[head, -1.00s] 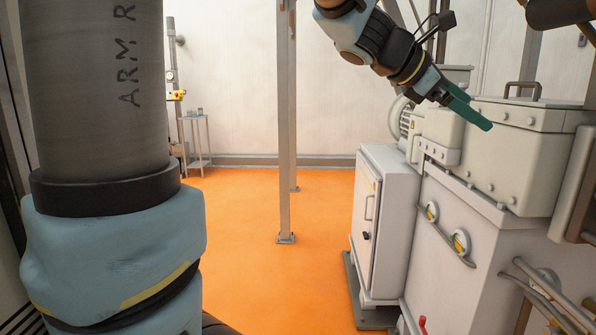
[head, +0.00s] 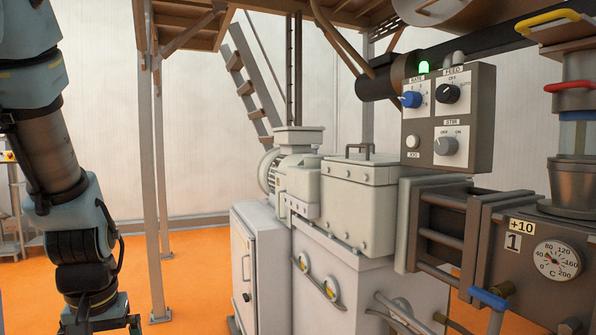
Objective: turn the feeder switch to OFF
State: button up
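The feeder switch is the black knob (head: 447,94) under the FEED label on the grey control panel (head: 478,130) at the upper right of the head view. OFF is marked above the knob and AUTO to its right. Its pointer is too small to read surely. My gripper (head: 98,322) hangs at the bottom left, pointing down, far from the panel. Its fingers are partly cut off by the lower edge, so their opening is unclear, and I see nothing held.
On the same panel are a blue RATE knob (head: 411,99), a grey STIR knob (head: 446,146), a white JOG button (head: 413,142) and a lit green lamp (head: 424,67). A grey cabinet (head: 258,270) and machine housing (head: 357,200) stand left of it. Orange floor lies clear behind.

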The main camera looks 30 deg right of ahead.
aim_at(449, 94)
jog(key=z, duration=1.7)
